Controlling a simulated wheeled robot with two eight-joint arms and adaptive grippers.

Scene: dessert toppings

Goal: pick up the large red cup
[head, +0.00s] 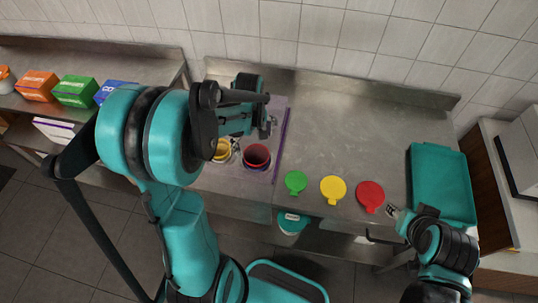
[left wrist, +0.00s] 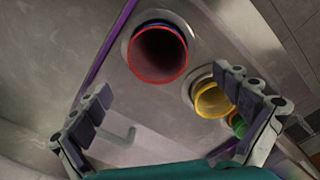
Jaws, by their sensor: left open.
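The large red cup (head: 257,157) stands upright in a metal holder on the counter in the head view, at the right of a row of cups. In the left wrist view the red cup (left wrist: 157,55) shows its red rim and dark inside, with a blue edge behind it. My left gripper (head: 253,136) is just beyond and above the cups, open and empty. In the left wrist view the open left gripper (left wrist: 168,92) has its fingers spread wide, with the red cup ahead between them, not touching. My right gripper (head: 394,211) is near the red lid, its fingers too small to judge.
A yellow cup (left wrist: 214,100) and a green cup (left wrist: 239,126) stand beside the red cup. Green (head: 295,182), yellow (head: 333,188) and red (head: 370,195) lids lie on the counter. A teal tray (head: 440,160) is at the right. The counter's back middle is clear.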

